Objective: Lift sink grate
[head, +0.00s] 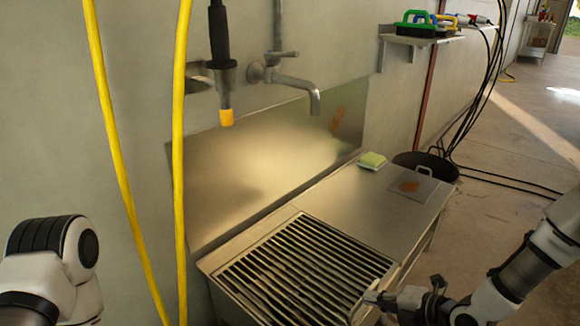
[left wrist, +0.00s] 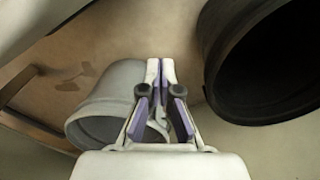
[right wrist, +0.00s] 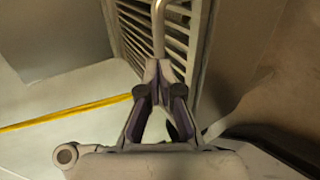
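The sink grate (head: 305,265), a dark slatted metal panel, lies over the sink basin at the front of the steel counter. My right gripper (head: 376,297) is at its near right corner. In the right wrist view, the fingertips of that gripper (right wrist: 159,68) are closed around the end of a thin, bent metal bar on the grate (right wrist: 133,32); the exact contact is small and partly hidden. My left gripper (left wrist: 160,68) is shut and empty in the left wrist view; the head view shows only the left arm's link, not its fingers.
A green sponge (head: 373,160) and a stained sheet (head: 410,187) lie on the counter (head: 345,195). A tap (head: 300,83) and yellow hoses (head: 181,150) hang above and left. A black bin (head: 428,162) stands behind. A grey bucket (left wrist: 105,100) is near my left gripper.

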